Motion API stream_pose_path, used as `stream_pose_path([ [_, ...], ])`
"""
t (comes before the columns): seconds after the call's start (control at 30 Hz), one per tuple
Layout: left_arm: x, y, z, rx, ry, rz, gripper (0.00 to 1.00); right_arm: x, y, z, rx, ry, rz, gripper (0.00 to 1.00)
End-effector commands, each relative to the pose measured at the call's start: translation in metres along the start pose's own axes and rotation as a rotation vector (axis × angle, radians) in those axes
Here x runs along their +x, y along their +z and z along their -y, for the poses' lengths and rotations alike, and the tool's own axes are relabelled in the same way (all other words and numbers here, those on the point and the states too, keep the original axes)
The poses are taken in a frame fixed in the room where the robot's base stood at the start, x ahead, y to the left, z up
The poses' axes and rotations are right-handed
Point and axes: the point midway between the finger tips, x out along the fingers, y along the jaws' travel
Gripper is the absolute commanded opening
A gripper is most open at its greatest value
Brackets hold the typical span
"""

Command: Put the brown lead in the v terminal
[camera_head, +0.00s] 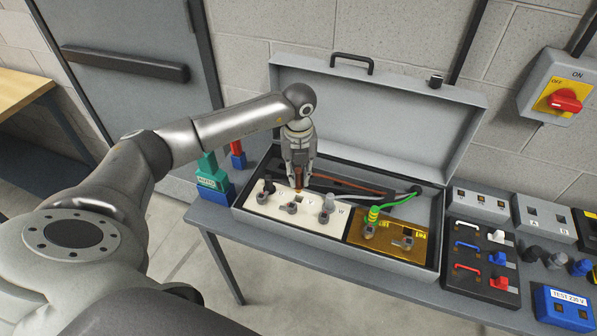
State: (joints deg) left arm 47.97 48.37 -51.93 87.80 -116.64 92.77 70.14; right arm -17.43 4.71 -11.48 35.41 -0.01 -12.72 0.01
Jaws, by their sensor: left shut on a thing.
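My left gripper (300,174) points down over the white terminal plate (317,225) in the open grey case. It is shut on the brown lead (299,186), whose end sits at or just above the middle terminal, the v terminal. The fingers hide part of the lead, and I cannot tell whether its tip is inside the hole. A black lead (269,187) stands at the left terminal and a grey lead (328,203) at the right one. A green-yellow lead (373,214) stands on the brass plate (391,237). My right gripper is not in view.
The case lid (400,115) stands open behind. Left of the case are green and blue blocks (212,180) and a red one. Right of it are switch panels (482,262) and a blue tester (561,307). A red rotary switch (565,101) is on the wall.

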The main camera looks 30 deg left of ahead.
Motion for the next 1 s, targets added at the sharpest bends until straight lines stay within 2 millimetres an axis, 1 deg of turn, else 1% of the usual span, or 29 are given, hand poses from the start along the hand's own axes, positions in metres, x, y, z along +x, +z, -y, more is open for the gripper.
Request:
stream_pose_path([
  [0.23, 0.003, 0.0, 0.0, 0.0, 0.0, 0.0, 0.0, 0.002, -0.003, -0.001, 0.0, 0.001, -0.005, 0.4],
  [1.0, 0.026, 0.0, 0.0, 0.0, -0.001, 0.0, 0.0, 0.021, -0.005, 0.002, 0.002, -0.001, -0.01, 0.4],
])
